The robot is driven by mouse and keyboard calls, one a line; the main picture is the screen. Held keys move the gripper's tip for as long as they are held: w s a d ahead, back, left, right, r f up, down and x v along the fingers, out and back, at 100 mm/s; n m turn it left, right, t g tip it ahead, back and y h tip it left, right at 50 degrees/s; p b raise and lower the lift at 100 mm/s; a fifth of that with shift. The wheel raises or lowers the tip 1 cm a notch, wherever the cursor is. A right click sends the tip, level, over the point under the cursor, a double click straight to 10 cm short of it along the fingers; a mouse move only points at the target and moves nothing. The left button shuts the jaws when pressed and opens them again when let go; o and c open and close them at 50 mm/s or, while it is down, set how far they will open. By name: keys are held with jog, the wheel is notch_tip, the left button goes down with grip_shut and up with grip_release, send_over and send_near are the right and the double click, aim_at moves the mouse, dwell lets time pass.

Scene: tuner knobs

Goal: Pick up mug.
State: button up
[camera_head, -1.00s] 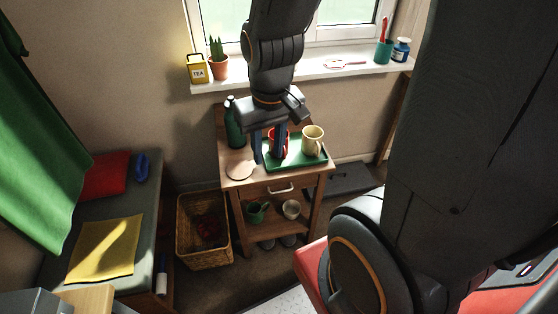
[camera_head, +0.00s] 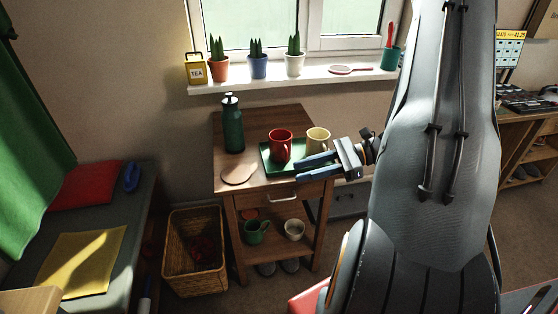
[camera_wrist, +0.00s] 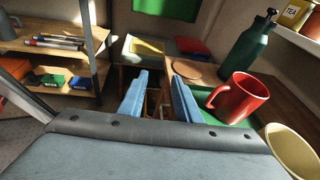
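A red mug (camera_head: 280,146) and a cream mug (camera_head: 318,140) stand upright on a green tray (camera_head: 270,164) on top of the small wooden table. In the wrist view the red mug (camera_wrist: 238,98) stands right of my fingers, and the cream mug (camera_wrist: 296,148) is cut off at the lower right. A green mug (camera_head: 257,231) sits on the table's lower shelf. My gripper (camera_head: 300,169) is at the tray's front right side, fingers pointing left. It is open, with nothing between the blue fingers (camera_wrist: 158,78).
A dark green bottle (camera_head: 233,130) and a tan round board (camera_head: 239,174) are on the table's left part. A pale cup (camera_head: 294,229) stands on the lower shelf. A wicker basket (camera_head: 196,262) is on the floor at left. Potted plants (camera_head: 258,63) line the sill.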

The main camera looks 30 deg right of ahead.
jog(key=w+d+f+m+t+b, duration=0.1)
jog(key=d+f+m+t, duration=0.15)
jog(key=d, duration=0.25)
jog(key=d+f+m+t+b, duration=0.1)
jog(key=d+f+m+t, duration=0.1)
jog(key=d+m+t, duration=0.3)
jog(key=n+p, duration=0.1)
jog(key=n, duration=0.1)
send_near(282, 149)
jog(key=shift+g+h, duration=0.3)
jog(key=shift+g, duration=0.05)
jog(key=a, duration=0.1)
jog(key=w+a, duration=0.1)
jog(key=a, duration=0.3)
jog(key=shift+w+f, duration=0.25)
jog(key=shift+w, duration=0.15)
grip_shut()
